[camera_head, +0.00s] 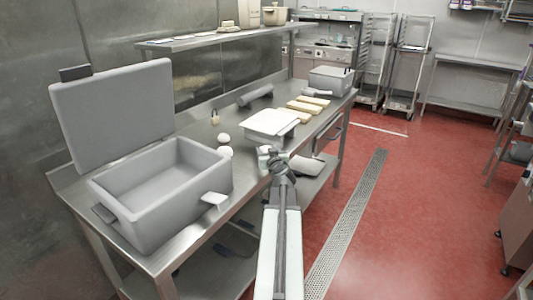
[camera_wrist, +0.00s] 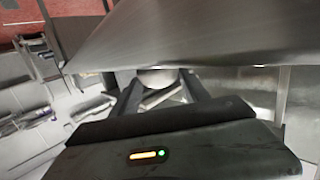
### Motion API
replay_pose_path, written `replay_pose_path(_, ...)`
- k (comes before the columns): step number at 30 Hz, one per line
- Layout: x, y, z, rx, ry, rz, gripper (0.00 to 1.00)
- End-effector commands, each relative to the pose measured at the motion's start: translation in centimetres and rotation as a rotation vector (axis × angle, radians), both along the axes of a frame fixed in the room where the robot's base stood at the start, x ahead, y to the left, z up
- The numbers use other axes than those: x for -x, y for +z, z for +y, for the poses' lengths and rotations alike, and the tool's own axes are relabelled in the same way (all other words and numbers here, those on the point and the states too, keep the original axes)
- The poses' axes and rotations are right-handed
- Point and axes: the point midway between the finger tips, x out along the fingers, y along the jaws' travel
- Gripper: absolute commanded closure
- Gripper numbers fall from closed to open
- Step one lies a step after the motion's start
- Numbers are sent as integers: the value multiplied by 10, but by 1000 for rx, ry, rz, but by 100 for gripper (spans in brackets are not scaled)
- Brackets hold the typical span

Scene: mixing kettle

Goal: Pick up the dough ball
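Two round white dough balls show in the head view, the rear one (camera_head: 223,138) and the front one (camera_head: 225,151). Both rest on the steel counter (camera_head: 196,119) just right of the big grey bin. My gripper (camera_head: 268,154) is over the counter's front edge, to the right of the balls. In the wrist view, my gripper's two dark fingers (camera_wrist: 160,90) stand apart. A pale round thing (camera_wrist: 157,78), perhaps a dough ball, shows between the tips, partly hidden by a grey surface. Contact with the fingers cannot be told.
The open grey bin (camera_head: 165,190) stands at the counter's left with its lid (camera_head: 115,112) raised. A white tray (camera_head: 270,123) is behind my gripper. Several pale slabs (camera_head: 306,107) and a grey roller (camera_head: 255,95) lie farther back. Red floor (camera_head: 430,210) is clear on the right.

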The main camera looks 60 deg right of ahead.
Motion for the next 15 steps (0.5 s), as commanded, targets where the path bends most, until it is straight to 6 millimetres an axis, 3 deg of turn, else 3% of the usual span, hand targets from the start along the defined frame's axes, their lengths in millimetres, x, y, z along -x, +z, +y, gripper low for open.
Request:
replay_pose_path(1, 1, 0, -1, 0, -1, 0, 72)
replay_pose_path(3, 2, 0, -1, 0, -2, 0, 91)
replay_pose_path(15, 3, 7, -3, 1, -5, 1, 91)
